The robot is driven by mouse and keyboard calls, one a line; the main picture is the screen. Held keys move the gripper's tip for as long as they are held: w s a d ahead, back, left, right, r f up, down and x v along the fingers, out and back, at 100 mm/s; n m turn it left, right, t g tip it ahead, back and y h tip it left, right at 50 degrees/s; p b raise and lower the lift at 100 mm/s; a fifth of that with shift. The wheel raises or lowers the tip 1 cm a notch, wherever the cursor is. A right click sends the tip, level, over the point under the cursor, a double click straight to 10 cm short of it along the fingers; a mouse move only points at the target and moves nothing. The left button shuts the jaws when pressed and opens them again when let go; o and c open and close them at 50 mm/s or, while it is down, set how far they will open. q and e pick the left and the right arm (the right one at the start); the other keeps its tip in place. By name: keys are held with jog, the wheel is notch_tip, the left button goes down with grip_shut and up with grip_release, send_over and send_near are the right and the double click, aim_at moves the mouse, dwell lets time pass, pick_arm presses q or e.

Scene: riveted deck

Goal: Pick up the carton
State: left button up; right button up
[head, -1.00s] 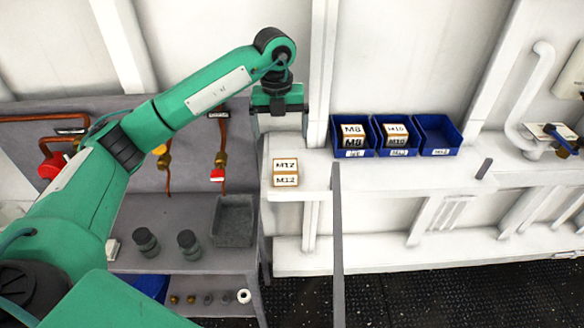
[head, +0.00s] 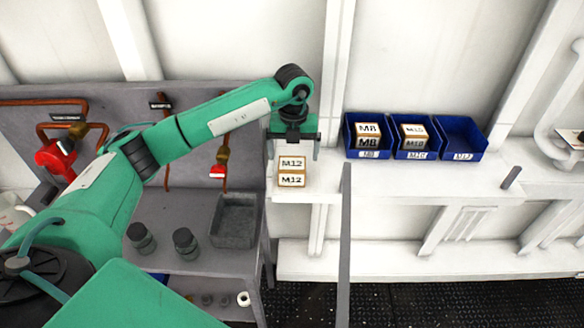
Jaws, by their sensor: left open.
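The carton (head: 291,180) is a small tan and white box labelled M12 on its top and front. It sits on the left end of the white shelf. My left gripper (head: 293,152) points down, open, just behind and above the carton in the head view. Its two fingers stand apart, one towards each side of the carton's back edge. I cannot tell whether they touch it. My right gripper is not in view.
Three blue bins stand right of the carton: one (head: 367,154) holds M8 cartons, one (head: 415,155) M10 cartons, and the right one (head: 463,156) is empty. A grey upright post (head: 345,240) stands in front of the shelf. A grey bench (head: 180,262) lies left.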

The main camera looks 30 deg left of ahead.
aim_at(292, 164)
pick_arm(q)
jog(key=shift+w+f, duration=0.15)
jog(key=shift+f, duration=0.8)
jog(key=shift+f+p, duration=0.4)
jog(key=shift+p, duration=0.2)
jog(key=f+p, duration=0.1)
jog(key=f, duration=0.1)
jog(key=f+p, duration=0.1)
jog(key=f, duration=0.1)
jog(key=shift+a, duration=0.2)
jog(key=shift+f, duration=0.3)
jog(key=c, duration=1.2)
